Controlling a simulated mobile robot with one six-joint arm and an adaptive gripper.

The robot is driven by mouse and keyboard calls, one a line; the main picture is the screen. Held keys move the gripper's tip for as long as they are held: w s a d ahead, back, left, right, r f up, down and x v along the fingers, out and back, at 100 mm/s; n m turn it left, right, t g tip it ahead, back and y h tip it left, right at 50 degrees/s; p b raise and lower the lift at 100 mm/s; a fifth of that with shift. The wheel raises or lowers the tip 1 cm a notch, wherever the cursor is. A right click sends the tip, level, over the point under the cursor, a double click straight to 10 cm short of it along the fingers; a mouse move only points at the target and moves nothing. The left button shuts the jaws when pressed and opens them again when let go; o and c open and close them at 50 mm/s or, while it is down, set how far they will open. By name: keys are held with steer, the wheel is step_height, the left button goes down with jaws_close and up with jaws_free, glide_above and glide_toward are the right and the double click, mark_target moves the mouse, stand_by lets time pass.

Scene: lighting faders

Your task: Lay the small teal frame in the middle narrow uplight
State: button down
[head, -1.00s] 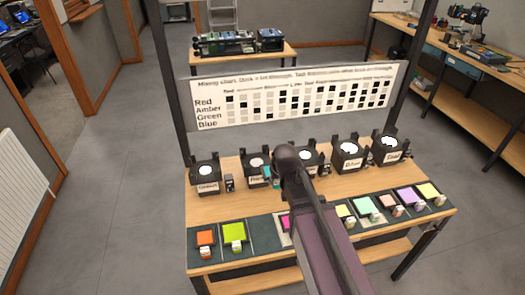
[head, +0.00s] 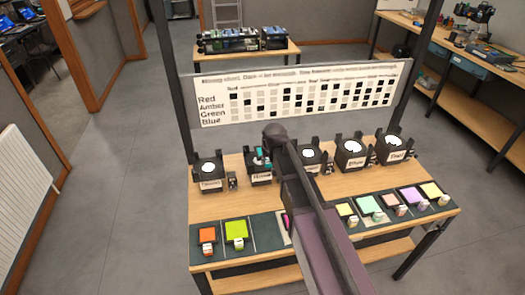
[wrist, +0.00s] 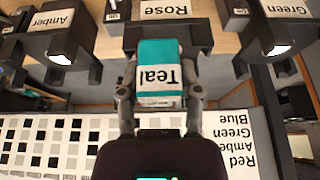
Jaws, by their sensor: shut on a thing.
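My gripper (wrist: 160,98) is shut on the small teal frame (wrist: 160,70), with a finger on each side of its white tab reading "Teal". In the head view a bit of the teal frame (head: 265,155) shows at the second uplight from the left, the one labelled Rose (head: 259,176). My arm hides part of that spot. In the wrist view the frame is in front of the Rose uplight (wrist: 165,9); I cannot tell whether they touch. The Green (wrist: 284,14) and Amber (wrist: 52,18) uplights stand to either side.
Two more uplights (head: 352,150) (head: 394,146) stand at the right of the row. Several coloured frames, such as orange (head: 206,235) and lime (head: 236,229), lie along the front of the bench. A mixing chart (head: 300,90) stands behind the uplights between dark posts.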

glide_above(262, 168)
steer(key=s, duration=0.1)
steer(key=shift+s+d, duration=0.2)
steer(key=shift+f, duration=0.15)
steer(key=shift+f+b, duration=2.65)
steer(key=shift+b, duration=0.2)
steer(key=shift+f+b, duration=1.35)
steer(key=shift+c, duration=1)
jaws_free()
steer(key=shift+r, duration=0.15)
